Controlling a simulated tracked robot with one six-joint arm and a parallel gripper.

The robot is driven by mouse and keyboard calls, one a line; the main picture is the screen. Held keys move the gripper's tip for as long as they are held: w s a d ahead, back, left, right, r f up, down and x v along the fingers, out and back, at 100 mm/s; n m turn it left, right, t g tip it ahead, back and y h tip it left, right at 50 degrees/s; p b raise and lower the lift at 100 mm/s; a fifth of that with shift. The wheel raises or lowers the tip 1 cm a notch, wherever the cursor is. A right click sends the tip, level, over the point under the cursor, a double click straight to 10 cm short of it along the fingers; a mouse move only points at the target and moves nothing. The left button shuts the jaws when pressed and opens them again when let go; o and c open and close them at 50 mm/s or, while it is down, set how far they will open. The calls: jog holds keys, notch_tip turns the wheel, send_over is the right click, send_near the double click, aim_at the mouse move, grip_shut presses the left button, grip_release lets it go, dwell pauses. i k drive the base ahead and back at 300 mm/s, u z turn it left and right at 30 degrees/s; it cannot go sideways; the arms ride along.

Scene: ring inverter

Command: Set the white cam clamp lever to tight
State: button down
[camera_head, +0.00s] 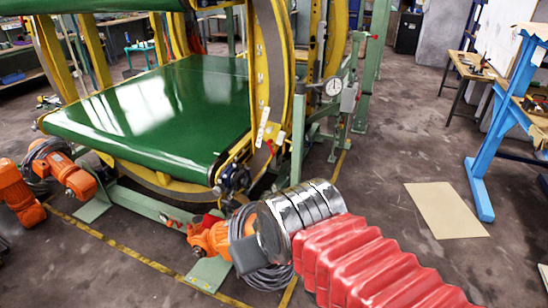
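A small white strip (263,126), which may be the white cam clamp lever, shows on the lower part of the yellow ring (270,55), just right of the green belt. It stands nearly upright, leaning slightly. A second small pale piece (280,138) is close to its right. Both are too small to tell whether the clamp is tight or loose. My gripper's fingers are not visible. A red ribbed sleeve with silver bands runs in from the lower right, probably my arm; its end is below the white strip in the picture, apart from it.
The green belt (160,112) fills the left of the ring inverter. Orange motors (70,178) are at its lower left. A dial gauge (334,87) sits on the green frame to the right. A cardboard sheet (446,209) lies on open floor near a blue stand (479,190).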

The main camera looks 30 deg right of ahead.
aim_at(268, 143)
jog(key=z, duration=0.05)
jog(key=i, duration=1)
jog(key=u, duration=0.05)
